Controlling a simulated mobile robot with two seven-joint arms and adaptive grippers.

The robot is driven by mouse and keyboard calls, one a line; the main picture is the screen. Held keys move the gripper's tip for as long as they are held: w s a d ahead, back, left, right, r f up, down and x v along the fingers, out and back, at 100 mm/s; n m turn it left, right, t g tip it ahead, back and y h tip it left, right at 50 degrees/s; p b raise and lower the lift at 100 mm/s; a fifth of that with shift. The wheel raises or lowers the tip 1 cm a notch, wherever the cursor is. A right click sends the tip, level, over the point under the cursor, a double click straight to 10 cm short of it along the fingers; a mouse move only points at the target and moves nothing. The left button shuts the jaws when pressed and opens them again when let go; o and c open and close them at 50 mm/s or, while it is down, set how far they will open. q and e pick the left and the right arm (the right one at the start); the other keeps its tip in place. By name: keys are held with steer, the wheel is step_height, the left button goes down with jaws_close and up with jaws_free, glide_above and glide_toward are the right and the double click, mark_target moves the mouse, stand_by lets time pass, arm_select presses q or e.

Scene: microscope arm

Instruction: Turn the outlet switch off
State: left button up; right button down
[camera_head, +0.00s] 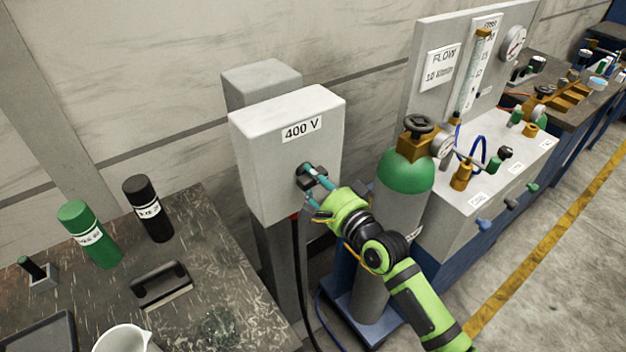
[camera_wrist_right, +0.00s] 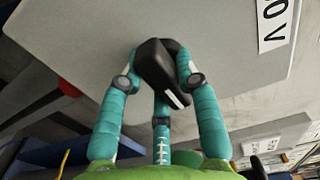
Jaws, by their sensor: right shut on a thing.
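The outlet box (camera_head: 285,150) is a light grey box on a post, with a "400 V" label on its front. Its black rotary switch (camera_head: 309,177) sits on the lower right of the front face. My right gripper (camera_head: 316,186) reaches it from the lower right, and its teal fingers are closed around the switch. In the right wrist view the fingers press on both sides of the black switch knob (camera_wrist_right: 160,72), which has a white mark on its end. The fingers partly hide the switch in the head view. My left gripper is not in view.
A green-topped gas cylinder (camera_head: 405,172) stands just right of the box, close to my right arm. A dark workbench (camera_head: 215,255) with a green bottle (camera_head: 90,235) and a black bottle (camera_head: 149,208) is at the left. A black cable (camera_head: 300,280) hangs below the box.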

steer(key=n, duration=0.5)
steer(key=shift+w+d, duration=0.1)
steer(key=shift+d, duration=0.05)
steer(key=n, duration=0.3)
steer(key=shift+r+n, duration=0.15)
steer(key=shift+n, duration=0.15)
steer(key=n, duration=0.4)
steer(key=shift+w+d+r, duration=0.1)
steer(key=shift+r, duration=0.05)
steer(key=shift+n+p, duration=0.4)
steer(key=shift+n, duration=2)
steer(key=shift+r, duration=0.1)
steer(key=c, duration=0.9)
jaws_free()
steer(key=v, duration=1.2)
